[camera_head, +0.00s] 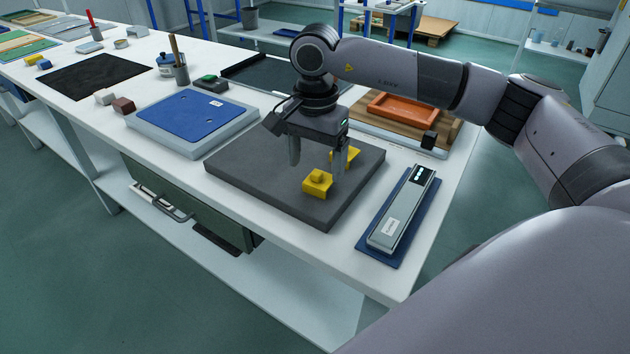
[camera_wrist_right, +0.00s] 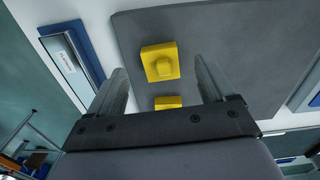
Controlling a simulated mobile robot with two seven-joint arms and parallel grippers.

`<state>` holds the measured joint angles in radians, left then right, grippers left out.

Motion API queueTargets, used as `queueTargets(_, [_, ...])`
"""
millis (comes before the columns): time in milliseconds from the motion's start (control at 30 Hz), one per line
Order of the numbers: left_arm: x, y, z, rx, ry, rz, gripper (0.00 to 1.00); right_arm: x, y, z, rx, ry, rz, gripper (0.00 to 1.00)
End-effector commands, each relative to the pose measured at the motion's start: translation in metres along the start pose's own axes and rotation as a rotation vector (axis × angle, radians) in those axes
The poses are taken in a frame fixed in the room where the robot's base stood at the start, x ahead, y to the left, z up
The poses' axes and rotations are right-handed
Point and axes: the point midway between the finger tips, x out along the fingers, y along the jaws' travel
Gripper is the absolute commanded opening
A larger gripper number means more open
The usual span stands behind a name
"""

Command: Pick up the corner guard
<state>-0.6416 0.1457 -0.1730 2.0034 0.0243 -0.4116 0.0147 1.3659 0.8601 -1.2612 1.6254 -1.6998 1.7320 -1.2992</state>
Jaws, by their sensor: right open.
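Two yellow pieces lie on a dark grey pad (camera_head: 250,172) on the white bench. The nearer yellow piece (camera_head: 317,183) is a block with a raised knob. The farther yellow piece (camera_head: 351,154) is partly hidden behind a finger of my right gripper. I take them as corner guards. My right gripper (camera_head: 316,167) points down over the pad, open and empty. In the right wrist view, the larger yellow piece (camera_wrist_right: 160,63) appears between the fingertips, apart from both, and the smaller one (camera_wrist_right: 168,102) appears closer to the palm. My left gripper is not in view.
A blue plate on a light block (camera_head: 190,112) lies left of the pad. A silver bar device (camera_head: 402,210) on a blue mat lies to its right. An orange tray (camera_head: 408,108) on a wooden board is behind. A pen cup (camera_head: 181,72) stands farther left.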

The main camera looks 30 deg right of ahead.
Motion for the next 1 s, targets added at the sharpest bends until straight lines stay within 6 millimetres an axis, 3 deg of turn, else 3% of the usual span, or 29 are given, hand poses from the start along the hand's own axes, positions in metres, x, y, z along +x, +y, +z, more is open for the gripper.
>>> queueTargets(233, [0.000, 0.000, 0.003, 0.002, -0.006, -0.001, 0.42, 0.036, 0.002, -0.004, 0.002, -0.002, 0.002, 0.83])
queueTargets(533, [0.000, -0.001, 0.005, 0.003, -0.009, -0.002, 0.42, 0.042, 0.001, -0.003, 0.002, -0.003, -0.001, 0.83])
queueTargets(567, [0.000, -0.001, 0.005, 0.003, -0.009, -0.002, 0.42, 0.042, 0.001, -0.003, 0.002, -0.003, -0.001, 0.76])
queueTargets(700, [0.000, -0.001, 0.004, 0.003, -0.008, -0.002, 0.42, 0.041, 0.001, -0.003, 0.002, -0.003, -0.001, 0.31])
queueTargets(733, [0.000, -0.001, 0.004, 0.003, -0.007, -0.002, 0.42, 0.041, 0.001, -0.003, 0.002, -0.003, -0.001, 0.24])
queueTargets(1000, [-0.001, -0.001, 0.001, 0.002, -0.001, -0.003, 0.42, 0.041, 0.001, -0.003, 0.002, -0.003, -0.002, 0.24])
